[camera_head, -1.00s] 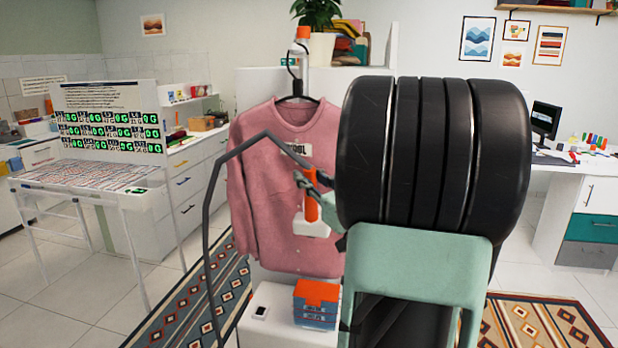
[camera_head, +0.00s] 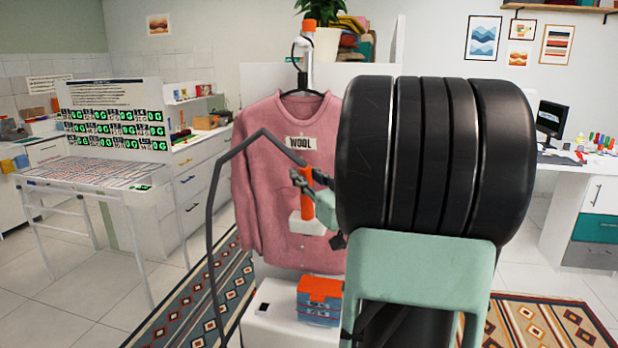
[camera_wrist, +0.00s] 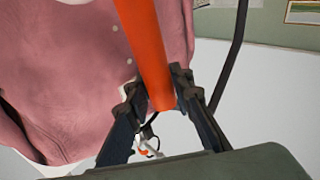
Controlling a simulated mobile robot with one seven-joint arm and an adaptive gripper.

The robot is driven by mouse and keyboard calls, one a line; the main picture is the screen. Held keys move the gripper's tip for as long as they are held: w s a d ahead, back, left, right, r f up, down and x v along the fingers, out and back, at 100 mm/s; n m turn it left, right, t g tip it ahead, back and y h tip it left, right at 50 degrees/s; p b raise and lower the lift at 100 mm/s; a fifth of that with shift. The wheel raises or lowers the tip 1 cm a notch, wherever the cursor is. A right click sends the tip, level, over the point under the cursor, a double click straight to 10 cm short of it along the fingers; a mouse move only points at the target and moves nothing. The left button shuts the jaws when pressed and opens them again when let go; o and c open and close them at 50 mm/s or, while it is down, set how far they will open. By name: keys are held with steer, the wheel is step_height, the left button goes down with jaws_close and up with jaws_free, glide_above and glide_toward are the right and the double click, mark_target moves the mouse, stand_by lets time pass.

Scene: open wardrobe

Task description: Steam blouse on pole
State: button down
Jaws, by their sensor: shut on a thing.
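A pink long-sleeved blouse (camera_head: 265,200) with a WOOL label (camera_head: 301,143) hangs on a black hanger from the pole (camera_head: 306,65). My gripper (camera_head: 308,178) is shut on the orange handle of the steamer (camera_head: 307,203), in front of the blouse's lower chest. The steamer's white head (camera_head: 307,224) shows below the handle; I cannot tell whether it touches the cloth. In the wrist view the orange handle (camera_wrist: 145,40) runs between the fingers of my gripper (camera_wrist: 156,88), with the blouse (camera_wrist: 60,75) behind. My arm hides the blouse's right side in the head view.
A dark hose (camera_head: 222,160) arches from the steamer to the left and down. A white base (camera_head: 275,322) and an orange-topped blue box (camera_head: 319,300) stand below the blouse. A white table (camera_head: 90,172) with a display panel stands left, a desk (camera_head: 575,165) right. Patterned rugs lie on the floor.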

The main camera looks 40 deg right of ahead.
steer(key=w+a+b, duration=0.3)
steer(key=w+a, duration=0.3)
steer(key=w, duration=0.1)
steer(key=shift+w+a, duration=0.25)
stand_by(2.0)
stand_by(0.7)
